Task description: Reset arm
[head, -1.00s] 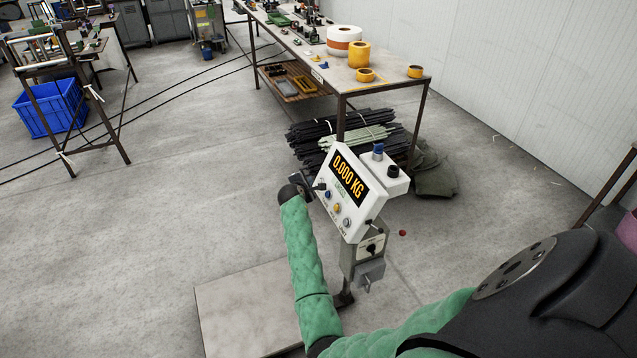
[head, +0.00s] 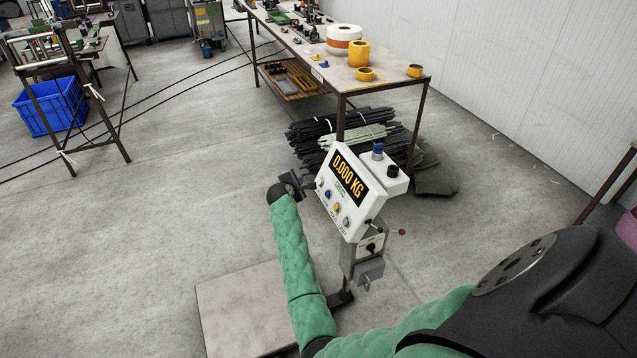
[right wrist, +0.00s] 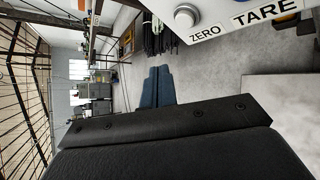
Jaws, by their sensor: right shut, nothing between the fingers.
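My right arm, in a green sleeve, reaches up from the bottom of the head view. My right gripper (head: 296,184) is just left of the white scale display (head: 352,190), which partly hides its fingers. In the right wrist view the two fingers (right wrist: 157,86) are together, with nothing between them. The display reads 0.000 KG and has a row of knobs or buttons along its lower edge. In the right wrist view the display's corner (right wrist: 215,15) shows labels ZERO and TARE beside a round button (right wrist: 186,16). My left gripper is out of view.
The scale's flat platform (head: 240,310) lies on the floor below the arm. A work table (head: 385,82) with tape rolls stands behind the display, with bundled dark rods (head: 330,130) beneath it. A blue crate (head: 50,108) is at far left. Open floor lies left of the arm.

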